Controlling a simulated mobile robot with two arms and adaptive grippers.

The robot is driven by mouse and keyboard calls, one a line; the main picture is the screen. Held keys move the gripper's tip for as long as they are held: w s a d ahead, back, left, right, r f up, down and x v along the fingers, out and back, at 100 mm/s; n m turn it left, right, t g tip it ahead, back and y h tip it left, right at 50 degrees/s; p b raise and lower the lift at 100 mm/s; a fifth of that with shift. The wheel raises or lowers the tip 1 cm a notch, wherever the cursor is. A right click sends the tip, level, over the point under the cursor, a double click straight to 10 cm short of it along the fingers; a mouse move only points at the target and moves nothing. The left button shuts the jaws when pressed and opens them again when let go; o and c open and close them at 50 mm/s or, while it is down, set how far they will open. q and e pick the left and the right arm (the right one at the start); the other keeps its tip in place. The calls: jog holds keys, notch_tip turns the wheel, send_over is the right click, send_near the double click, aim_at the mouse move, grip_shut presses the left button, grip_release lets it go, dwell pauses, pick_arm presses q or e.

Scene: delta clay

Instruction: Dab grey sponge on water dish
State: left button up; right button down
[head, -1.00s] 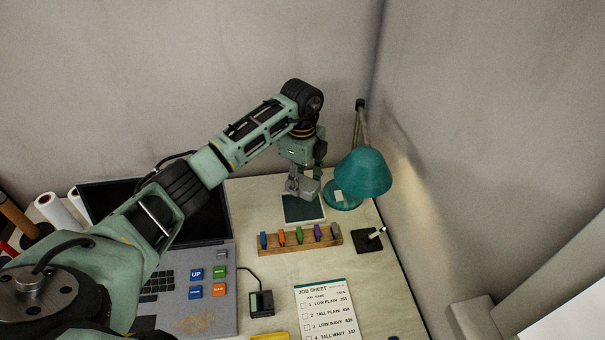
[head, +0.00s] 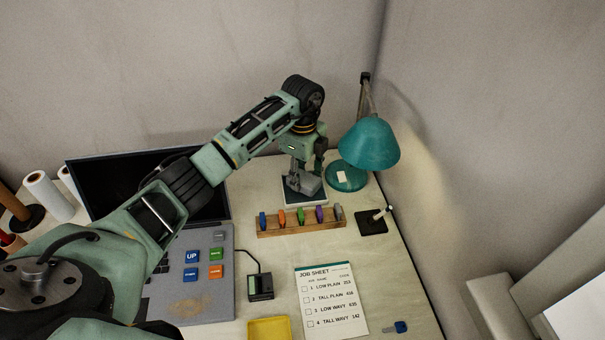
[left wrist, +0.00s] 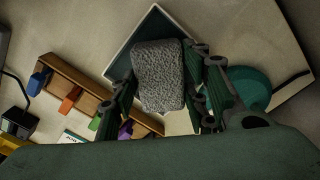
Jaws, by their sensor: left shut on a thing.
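My left gripper (head: 303,184) is shut on the grey sponge (left wrist: 158,76), a rough speckled block between its fingers in the left wrist view. The gripper points down over a dark square tray with a pale rim (head: 290,202), which also shows behind the sponge in the left wrist view (left wrist: 121,64). I cannot tell whether the sponge touches the tray. A shallow yellow dish (head: 268,329) is at the bottom edge of the head view. No water can be made out, so I cannot tell which is the water dish. My right gripper is not in view.
A wooden rack (head: 300,228) of several coloured pieces stands just in front of the tray. A laptop (head: 200,300) and job sheet (head: 331,300) lie nearer.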

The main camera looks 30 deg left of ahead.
aim_at(302, 177)
pick_arm(q)
jog(key=shift+f, duration=0.2)
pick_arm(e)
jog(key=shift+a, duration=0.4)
pick_arm(q)
jog(key=shift+f, duration=0.3)
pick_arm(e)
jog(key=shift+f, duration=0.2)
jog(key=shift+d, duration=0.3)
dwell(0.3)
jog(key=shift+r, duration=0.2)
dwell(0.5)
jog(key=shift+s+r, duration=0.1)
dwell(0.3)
